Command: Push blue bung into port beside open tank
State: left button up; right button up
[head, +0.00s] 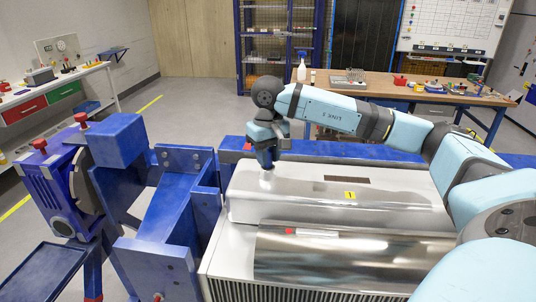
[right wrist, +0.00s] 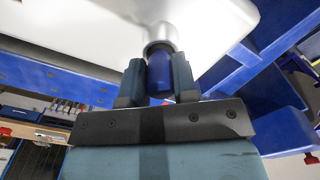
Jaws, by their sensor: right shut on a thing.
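The silver tank (head: 300,205) lies in the blue jig, with a dark slot and a yellow label marked 1 on top. My right gripper (head: 267,162) points down at the tank's left end. In the right wrist view my right gripper (right wrist: 158,82) is shut on the blue bung (right wrist: 160,74). The bung is in line with the round metal port (right wrist: 160,38) and meets its mouth in the picture; how deep it sits I cannot tell. In the head view the fingers hide most of the bung and port. My left gripper is not in view.
The blue jig frame (head: 180,215) stands left of the tank, with a blue beam behind it. A ribbed, shiny unit (head: 340,262) lies in front. A wooden workbench (head: 390,88) with a spray bottle (head: 301,68) stands behind. My right arm spans the tank's right side.

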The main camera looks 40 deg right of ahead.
jog(key=shift+f, duration=0.2)
jog(key=o, duration=1)
jog(key=shift+c, duration=0.2)
jog(key=shift+r, duration=0.15)
jog(key=shift+r, duration=0.2)
notch_tip(320, 180, up, 11)
jog(key=shift+f+b, duration=0.1)
jog(key=shift+b, duration=0.4)
jog(key=shift+r, duration=0.5)
